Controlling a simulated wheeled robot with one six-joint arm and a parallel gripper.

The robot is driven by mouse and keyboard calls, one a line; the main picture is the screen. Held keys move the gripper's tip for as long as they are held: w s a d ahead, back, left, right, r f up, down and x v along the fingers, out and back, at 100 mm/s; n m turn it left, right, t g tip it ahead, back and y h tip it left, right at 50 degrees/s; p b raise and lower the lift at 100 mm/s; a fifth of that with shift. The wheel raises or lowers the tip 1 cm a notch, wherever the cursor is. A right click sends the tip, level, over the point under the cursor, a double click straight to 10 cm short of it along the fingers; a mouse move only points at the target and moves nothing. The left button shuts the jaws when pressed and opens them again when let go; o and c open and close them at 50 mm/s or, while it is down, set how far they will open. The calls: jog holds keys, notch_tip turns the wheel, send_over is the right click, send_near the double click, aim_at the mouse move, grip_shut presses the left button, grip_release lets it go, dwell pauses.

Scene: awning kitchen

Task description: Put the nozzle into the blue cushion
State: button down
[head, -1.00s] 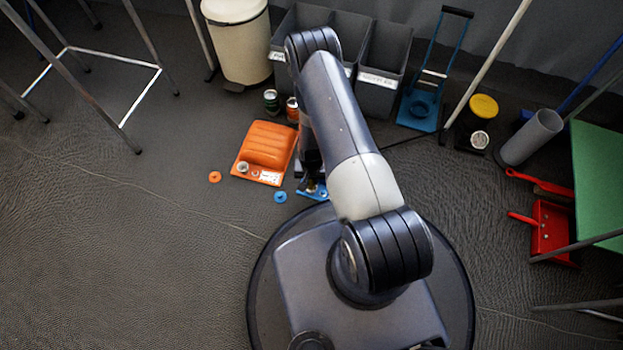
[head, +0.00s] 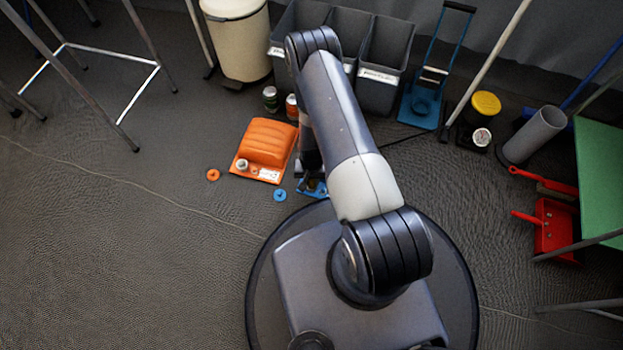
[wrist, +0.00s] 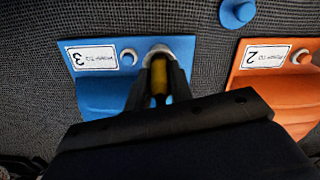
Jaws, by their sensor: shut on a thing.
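The blue cushion (wrist: 105,85) lies on the floor in front of my base, with a white label marked 3 and a pale ring-shaped opening (wrist: 160,50) near its edge. In the head view only a corner of the blue cushion (head: 320,189) shows beside my arm. My gripper (wrist: 160,70) is shut on the nozzle (wrist: 159,88), a yellowish piece between the two fingers. The fingertips are at the ring of the blue cushion. The nozzle's far end is hidden, so I cannot tell whether it is inside the opening.
An orange cushion (head: 268,144) labelled 2 lies just beside the blue one. A blue cap (head: 280,195) and an orange cap (head: 213,174) lie on the floor. Cans (head: 270,98), grey bins (head: 381,65) and a blue trolley (head: 424,100) stand behind. Floor to the left is open.

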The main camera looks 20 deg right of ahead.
jog(key=c, duration=0.7)
grip_release()
jog(key=shift+r, duration=0.1)
jog(key=shift+r+p, duration=2.5)
jog(key=shift+r, duration=1.45)
jog(key=shift+f, duration=0.2)
jog(key=shift+f+b, duration=2.45)
jog(key=shift+f, duration=1.3)
